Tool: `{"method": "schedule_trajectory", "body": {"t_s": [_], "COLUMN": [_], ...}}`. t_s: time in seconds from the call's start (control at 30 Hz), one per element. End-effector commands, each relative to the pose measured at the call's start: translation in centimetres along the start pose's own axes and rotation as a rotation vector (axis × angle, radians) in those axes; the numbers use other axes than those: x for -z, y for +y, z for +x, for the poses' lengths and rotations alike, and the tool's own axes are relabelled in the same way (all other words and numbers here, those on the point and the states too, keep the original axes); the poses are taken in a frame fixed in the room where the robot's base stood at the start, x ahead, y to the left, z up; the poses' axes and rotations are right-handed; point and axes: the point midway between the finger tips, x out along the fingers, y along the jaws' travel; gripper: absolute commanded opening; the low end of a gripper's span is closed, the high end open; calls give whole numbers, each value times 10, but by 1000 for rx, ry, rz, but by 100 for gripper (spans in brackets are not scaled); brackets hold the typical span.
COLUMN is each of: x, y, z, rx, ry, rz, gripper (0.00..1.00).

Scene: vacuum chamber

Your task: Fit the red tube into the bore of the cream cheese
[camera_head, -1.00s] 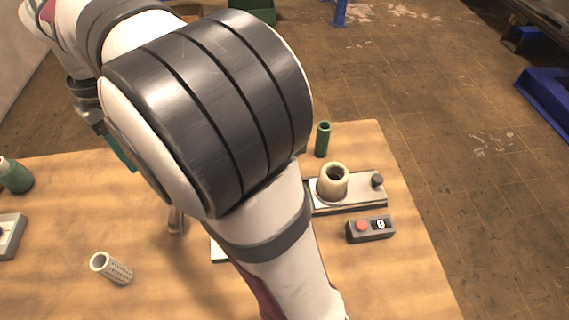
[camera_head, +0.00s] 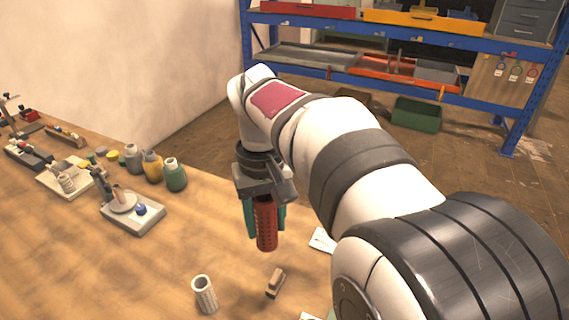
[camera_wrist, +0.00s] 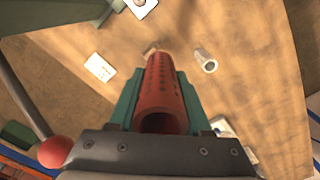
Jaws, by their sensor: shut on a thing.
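The red tube (camera_head: 266,222) hangs upright below my gripper (camera_head: 264,215), whose teal fingers are shut on its sides. It is held above the wooden table, clear of the surface. In the wrist view the red tube (camera_wrist: 160,90) runs between the fingers, with its open near end showing and a row of small holes along its side. The cream ring-shaped piece with a bore, seen earlier on a pale plate, is not visible in the head view now. I cannot make it out in the wrist view.
A pale perforated tube (camera_head: 204,294) stands on the table, with a small wooden piece (camera_head: 275,283) to its right. Several bottles (camera_head: 175,174) and a fixture plate (camera_head: 133,213) are at the left. A blue shelf rack (camera_head: 400,35) stands behind. The table's middle left is clear.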

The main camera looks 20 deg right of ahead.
Motion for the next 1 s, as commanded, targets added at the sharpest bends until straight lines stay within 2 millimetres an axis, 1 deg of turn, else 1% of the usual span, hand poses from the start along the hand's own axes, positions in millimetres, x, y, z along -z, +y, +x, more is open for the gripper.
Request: {"method": "schedule_trajectory", "body": {"t_s": [0.2, 0.27, 0.37, 0.4, 0.47, 0.57, 0.67, 0.7, 0.77, 0.8, 0.87, 0.9, 0.97, 1.0], "x": [26, 30, 33, 31, 25, 9, -14, -25, -44, -59, -83, -100, -125, -141], "y": [7, 10, 27, 38, 56, 86, 118, 131, 150, 162, 180, 190, 204, 212], "z": [-46, -59, -82, -88, -94, -98, -97, -96, -93, -90, -85, -81, -74, -68], "rx": [-19, -19, -14, -11, -7, -2, -1, 0, 1, 0, 1, 1, 1, 2], "ry": [-7, -8, -4, -3, -2, -1, -1, -1, -1, -1, -1, -2, -2, -3], "rz": [96, 142, 262, 317, 393, 509, 627, 677, 755, 810, 894, 951, 1030, 1078], "gripper": [0, 0, 0, 0, 0, 0, 0, 0, 0, 0, 0, 0, 0, 0]}}
